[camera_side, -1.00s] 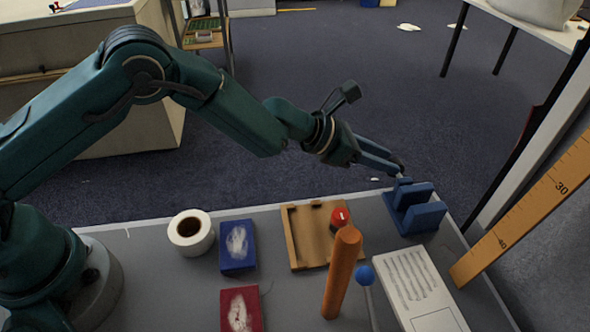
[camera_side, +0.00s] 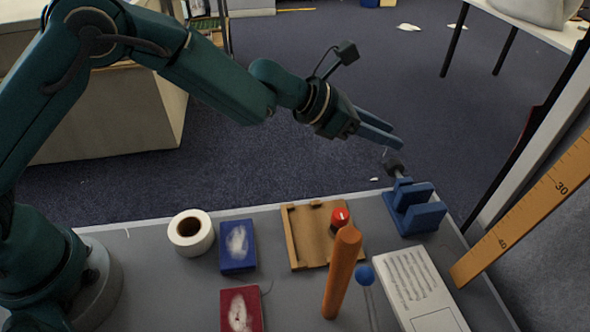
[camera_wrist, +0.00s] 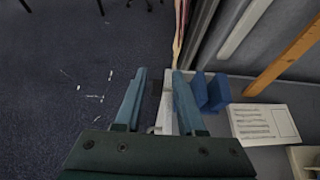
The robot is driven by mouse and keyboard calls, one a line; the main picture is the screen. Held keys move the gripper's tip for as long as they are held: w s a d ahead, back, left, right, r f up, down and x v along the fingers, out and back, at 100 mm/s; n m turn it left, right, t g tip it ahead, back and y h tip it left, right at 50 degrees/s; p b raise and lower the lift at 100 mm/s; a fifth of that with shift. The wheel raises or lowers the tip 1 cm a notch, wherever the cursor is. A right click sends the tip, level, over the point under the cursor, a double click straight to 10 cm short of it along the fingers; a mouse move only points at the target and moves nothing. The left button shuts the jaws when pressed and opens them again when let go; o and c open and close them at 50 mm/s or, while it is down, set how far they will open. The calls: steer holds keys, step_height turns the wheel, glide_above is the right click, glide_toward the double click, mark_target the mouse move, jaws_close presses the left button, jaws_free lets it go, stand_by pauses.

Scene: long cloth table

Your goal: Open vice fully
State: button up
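The blue vice (camera_side: 425,217) stands at the far right corner of the table, with a gap between its two blue jaws. Its dark grey handle (camera_side: 393,165) sticks out past the far table edge on a light screw. My gripper (camera_side: 394,136) is above the handle, apart from it, with two teal fingers spread and nothing held. In the wrist view, my gripper (camera_wrist: 159,75) shows its fingers apart, with the grey screw and handle (camera_wrist: 165,112) seen between them. The blue vice (camera_wrist: 208,91) is right of the fingers there.
A white box (camera_side: 420,290) lies close in front of the vice, and an orange ruler (camera_side: 520,220) leans at the right. A wooden tray (camera_side: 305,250), red knob (camera_side: 340,216), orange cylinder (camera_side: 342,275) and blue ball (camera_side: 365,275) stand further left. Space above the vice is clear.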

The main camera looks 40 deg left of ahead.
mark_target(390, 163)
steer(key=shift+t+h, duration=0.6)
steer(key=f, duration=0.6)
steer(key=shift+s+a, duration=0.1)
steer(key=shift+a, duration=0.1)
steer(key=shift+x, duration=2.5)
jaws_close()
